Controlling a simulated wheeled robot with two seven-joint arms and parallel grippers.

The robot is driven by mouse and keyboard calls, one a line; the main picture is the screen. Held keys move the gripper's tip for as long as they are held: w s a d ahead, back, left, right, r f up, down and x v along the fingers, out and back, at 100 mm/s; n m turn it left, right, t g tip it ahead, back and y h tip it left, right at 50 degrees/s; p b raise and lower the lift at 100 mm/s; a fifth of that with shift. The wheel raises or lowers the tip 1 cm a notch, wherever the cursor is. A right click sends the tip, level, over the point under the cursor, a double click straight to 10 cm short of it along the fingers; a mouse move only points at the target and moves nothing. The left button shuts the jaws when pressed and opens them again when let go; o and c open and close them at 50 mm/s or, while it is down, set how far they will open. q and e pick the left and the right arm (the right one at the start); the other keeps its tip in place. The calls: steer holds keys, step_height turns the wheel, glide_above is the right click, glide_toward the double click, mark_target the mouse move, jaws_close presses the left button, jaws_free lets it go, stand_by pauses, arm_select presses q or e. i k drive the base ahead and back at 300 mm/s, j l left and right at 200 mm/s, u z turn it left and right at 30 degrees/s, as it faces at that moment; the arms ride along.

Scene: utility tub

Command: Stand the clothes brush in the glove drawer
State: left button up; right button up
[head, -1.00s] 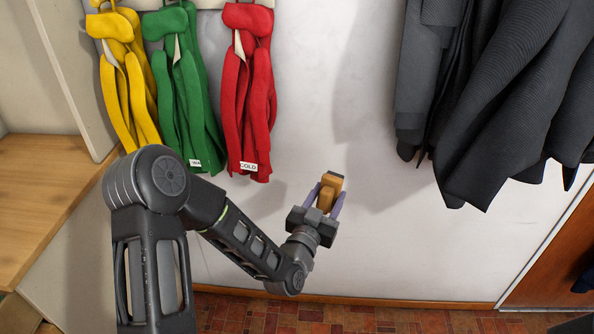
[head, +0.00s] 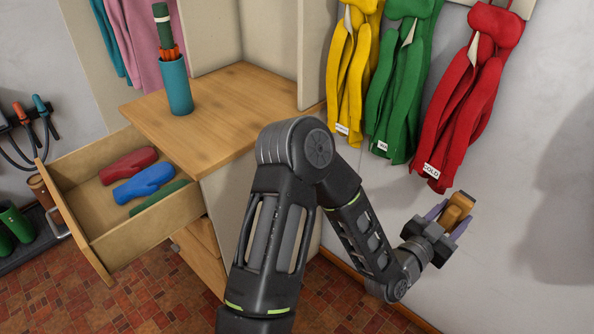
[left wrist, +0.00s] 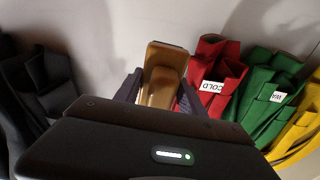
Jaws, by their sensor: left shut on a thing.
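My left gripper (head: 449,221) is shut on the clothes brush (head: 458,209), a small orange-brown wooden block, held in the air in front of the white wall. The brush (left wrist: 164,75) also shows between the purple-grey fingers in the left wrist view. The glove drawer (head: 150,220) is pulled open at the left of the head view, well away from the brush. In it lie a red glove (head: 128,166), a blue glove (head: 143,184) and a partly hidden green glove (head: 160,197). My right gripper is not in view.
A wooden cabinet top (head: 225,105) above the drawer carries a teal cup (head: 176,86) with an umbrella-like green item. Yellow (head: 351,75), green (head: 401,80) and red (head: 469,95) scarves hang on the wall near the gripper. Green boots (head: 18,225) stand on a tray at far left.

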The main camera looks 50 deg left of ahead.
mark_target(103, 221)
steer(key=l+u, duration=0.15)
steer(key=u, duration=0.35)
steer(key=i+l+u, duration=0.1)
steer(key=l+u, duration=0.15)
steer(key=u, duration=0.25)
steer(key=l+u, duration=0.15)
steer(key=u, duration=0.3)
steer(key=l+u, duration=0.2)
steer(key=u, duration=0.3)
steer(key=k+j, duration=0.05)
